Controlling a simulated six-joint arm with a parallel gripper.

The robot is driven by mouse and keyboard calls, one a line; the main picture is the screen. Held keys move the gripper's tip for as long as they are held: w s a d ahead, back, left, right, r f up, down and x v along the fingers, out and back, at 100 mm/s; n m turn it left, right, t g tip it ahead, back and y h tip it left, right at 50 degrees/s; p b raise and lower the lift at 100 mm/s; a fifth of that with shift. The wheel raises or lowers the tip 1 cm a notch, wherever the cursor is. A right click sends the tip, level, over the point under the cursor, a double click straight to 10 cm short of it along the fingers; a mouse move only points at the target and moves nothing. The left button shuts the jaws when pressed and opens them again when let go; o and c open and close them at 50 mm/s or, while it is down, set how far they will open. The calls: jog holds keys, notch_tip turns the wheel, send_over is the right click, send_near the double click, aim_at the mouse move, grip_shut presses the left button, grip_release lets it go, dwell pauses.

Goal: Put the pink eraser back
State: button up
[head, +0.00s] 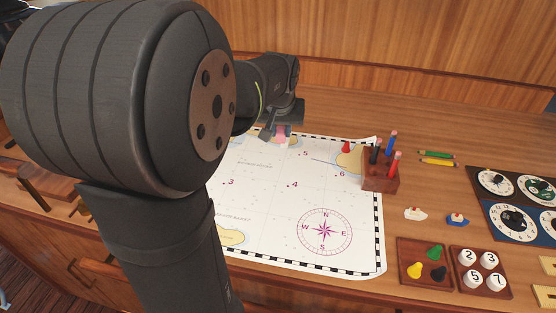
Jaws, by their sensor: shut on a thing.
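My gripper (283,130) is at the far edge of the white sea chart (260,190), partly hidden behind my own arm. It is shut on the pink eraser (283,129), of which only a small pink patch shows between the fingers. I cannot tell whether the eraser touches the chart or is held above it. My arm hides the left part of the chart and the table behind it.
Two pencils (437,158), two small boats (415,214), a tray of coloured pieces (424,264), a numbered-peg tray (481,272) and dial panels (511,220) lie further right.

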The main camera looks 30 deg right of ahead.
jog(key=s+d+m, duration=0.2)
jog(key=s+d, duration=0.3)
jog(key=s, duration=0.1)
jog(key=shift+h, duration=0.3)
jog(key=w+a+f, duration=0.1)
jog(key=w+f, duration=0.1)
jog(key=w, duration=0.1)
jog(key=w+a+f, duration=0.1)
jog(key=w+f, duration=0.2)
jog(key=w, duration=0.1)
jog(key=w+a+f, duration=0.1)
jog(key=w+f, duration=0.1)
jog(key=w, duration=0.1)
jog(key=shift+w+a+f, duration=0.15)
jog(key=shift+w+f, duration=0.05)
jog(key=shift+f, duration=2.05)
jog(key=o, duration=0.9)
jog(key=shift+f, duration=0.15)
jog(key=v, duration=1.2)
jog(key=shift+w+r, duration=0.25)
jog(key=shift+f, duration=0.1)
